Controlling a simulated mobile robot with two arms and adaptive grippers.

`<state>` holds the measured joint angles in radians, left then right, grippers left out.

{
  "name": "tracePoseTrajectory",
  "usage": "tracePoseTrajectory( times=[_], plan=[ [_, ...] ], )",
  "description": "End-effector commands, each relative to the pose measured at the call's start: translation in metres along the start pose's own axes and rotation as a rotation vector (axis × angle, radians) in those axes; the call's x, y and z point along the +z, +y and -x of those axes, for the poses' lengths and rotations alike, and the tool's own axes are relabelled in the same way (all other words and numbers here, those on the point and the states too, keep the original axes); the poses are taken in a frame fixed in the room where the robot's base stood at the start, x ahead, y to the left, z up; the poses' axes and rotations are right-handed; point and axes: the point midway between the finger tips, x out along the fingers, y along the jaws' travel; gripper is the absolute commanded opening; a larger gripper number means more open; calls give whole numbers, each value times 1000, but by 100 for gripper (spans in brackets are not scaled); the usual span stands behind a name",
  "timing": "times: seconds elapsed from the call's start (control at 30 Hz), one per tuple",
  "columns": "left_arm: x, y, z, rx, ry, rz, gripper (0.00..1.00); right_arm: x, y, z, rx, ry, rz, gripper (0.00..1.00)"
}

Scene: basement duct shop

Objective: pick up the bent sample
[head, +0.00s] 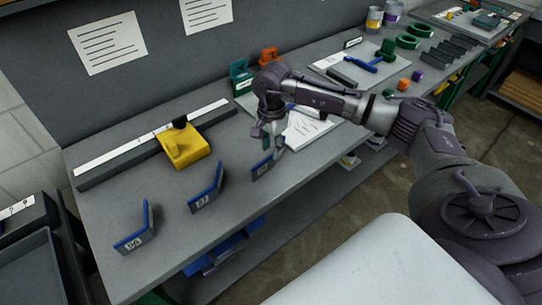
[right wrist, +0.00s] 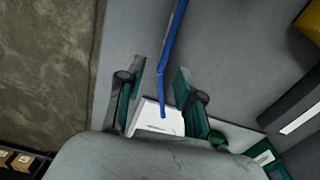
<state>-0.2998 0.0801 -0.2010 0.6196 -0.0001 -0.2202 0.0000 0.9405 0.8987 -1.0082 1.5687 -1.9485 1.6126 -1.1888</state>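Several bent samples, blue strips folded at an angle with a small pale label on the front, stand on the grey bench (head: 150,215). One is at the front left (head: 135,232), one is in the middle (head: 206,190), and one is farther right (head: 261,167). My right gripper (head: 272,143) is just above and behind the right one, pointing down. In the right wrist view, its two green-padded fingers (right wrist: 158,95) are apart, with a blue strip (right wrist: 172,45) between and beyond them. I cannot tell whether they touch it. My left gripper is not in view.
A yellow block (head: 184,147) sits by a long bar with a white scale (head: 140,145). Paper (head: 305,128) lies right of my gripper. Green and orange holders (head: 241,78) stand behind. A black tray (head: 40,265) is at left. Bench front edge is close to the samples.

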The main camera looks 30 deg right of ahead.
Motion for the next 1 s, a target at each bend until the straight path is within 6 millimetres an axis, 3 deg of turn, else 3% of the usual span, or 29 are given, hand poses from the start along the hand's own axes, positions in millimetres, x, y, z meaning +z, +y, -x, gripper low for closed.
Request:
tracePoseTrajectory(
  times=[0.23, 0.5, 0.8, 1.0],
  plan=[
    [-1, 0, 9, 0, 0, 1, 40, 1, 0, -18, 2, -2, 1, 36],
    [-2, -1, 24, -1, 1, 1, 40, 2, -2, -56, 2, -3, 1, 36],
    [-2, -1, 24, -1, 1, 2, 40, 2, -2, -63, -1, -2, 0, 36],
    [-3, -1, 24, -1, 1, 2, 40, 2, -2, -63, -1, -2, 0, 4]
  ],
)
